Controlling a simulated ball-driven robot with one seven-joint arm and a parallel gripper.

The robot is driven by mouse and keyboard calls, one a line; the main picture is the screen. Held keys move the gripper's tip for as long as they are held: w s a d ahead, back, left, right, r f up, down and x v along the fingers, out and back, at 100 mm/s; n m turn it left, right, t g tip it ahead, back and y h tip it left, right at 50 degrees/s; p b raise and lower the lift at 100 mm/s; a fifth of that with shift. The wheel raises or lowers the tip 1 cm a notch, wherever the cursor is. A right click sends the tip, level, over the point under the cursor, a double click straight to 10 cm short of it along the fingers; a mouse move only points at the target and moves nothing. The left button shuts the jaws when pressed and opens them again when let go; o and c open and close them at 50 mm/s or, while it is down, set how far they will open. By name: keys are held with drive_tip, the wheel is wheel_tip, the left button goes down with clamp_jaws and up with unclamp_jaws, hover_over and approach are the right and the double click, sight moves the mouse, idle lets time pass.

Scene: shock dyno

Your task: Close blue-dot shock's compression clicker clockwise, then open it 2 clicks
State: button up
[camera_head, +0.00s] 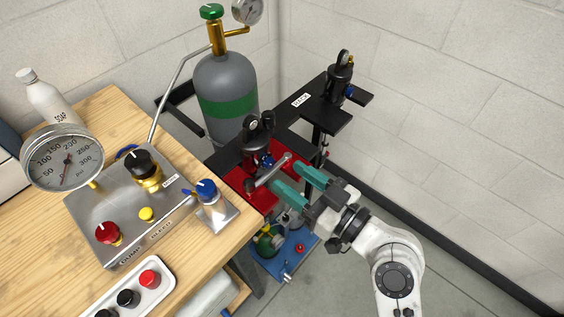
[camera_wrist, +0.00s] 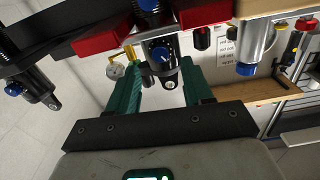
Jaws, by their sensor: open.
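A black shock (camera_head: 256,133) with a blue knob (camera_head: 267,160) stands in the red vise (camera_head: 240,184) on the dyno bench. In the wrist view a round blue clicker with a pale mark (camera_wrist: 160,53) faces me on this shock. My gripper (camera_head: 284,174) has teal fingers that are open and empty. In the wrist view (camera_wrist: 161,76) the clicker lies between and a little beyond the fingertips, with no clear contact. A second black shock (camera_head: 340,78) with a blue knob stands on the rack. I cannot make out a blue dot on either shock.
A grey handle bar (camera_head: 270,173) crosses just in front of the vise. A grey gas bottle (camera_head: 226,95) stands behind. The wooden bench (camera_head: 110,105) at left holds a control box, a gauge (camera_head: 62,158) and a blue-capped fixture (camera_head: 210,198). Floor at right is clear.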

sight(272, 165)
drive_tip(key=shift+p+x, duration=0.35)
drive_tip(key=shift+x, duration=1.75)
clamp_jaws()
